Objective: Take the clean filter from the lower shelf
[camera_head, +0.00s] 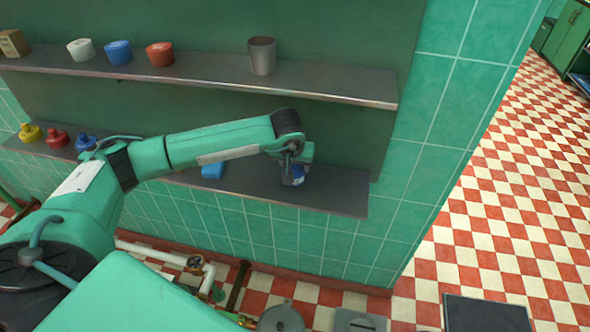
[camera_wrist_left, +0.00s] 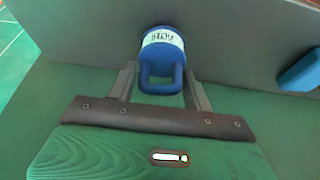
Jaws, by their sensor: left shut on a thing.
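A blue filter (camera_wrist_left: 161,46) with a white label band and a blue loop handle stands in the left wrist view. It also shows in the head view (camera_head: 299,181), near the right end of the lower shelf (camera_head: 335,186), partly hidden by my gripper. My left gripper (camera_wrist_left: 161,86) is shut on the filter's handle, with one finger at each side of the loop. In the head view the left gripper (camera_head: 291,172) reaches down to the lower shelf from the left. The filter looks upright at the shelf; I cannot tell if it touches it. My right gripper is not in view.
A blue block (camera_head: 213,171) lies on the lower shelf left of the filter. Yellow (camera_head: 30,132), red (camera_head: 56,138) and blue (camera_head: 85,144) items stand further left. The upper shelf (camera_head: 330,84) above holds a metal cup (camera_head: 262,56) and several small containers. The right end of the lower shelf is clear.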

